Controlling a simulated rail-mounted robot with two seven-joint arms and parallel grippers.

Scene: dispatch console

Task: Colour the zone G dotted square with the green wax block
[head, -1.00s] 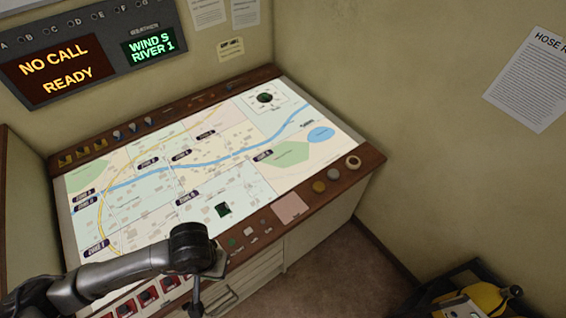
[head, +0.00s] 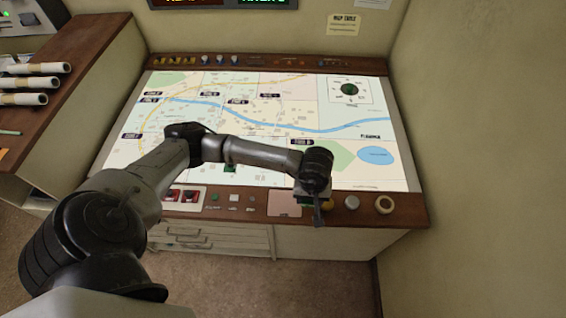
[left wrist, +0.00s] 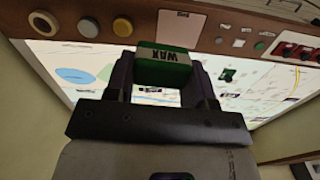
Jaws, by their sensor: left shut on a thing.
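My left gripper (head: 313,192) is over the front right part of the map table (head: 410,160), close to its wooden front ledge. In the left wrist view, the left gripper (left wrist: 163,72) is shut on the green wax block (left wrist: 163,68), which has a white band reading "WAX". Only a little of the block's green shows in the head view. My right gripper is not in view.
The front ledge carries a pink pad (head: 284,204), a round grey piece (head: 351,202), a cream ring (head: 384,204) and red switches (head: 188,196). A round dial (head: 349,89) is at the map's back right. Rolled papers (head: 35,69) lie on the left cabinet.

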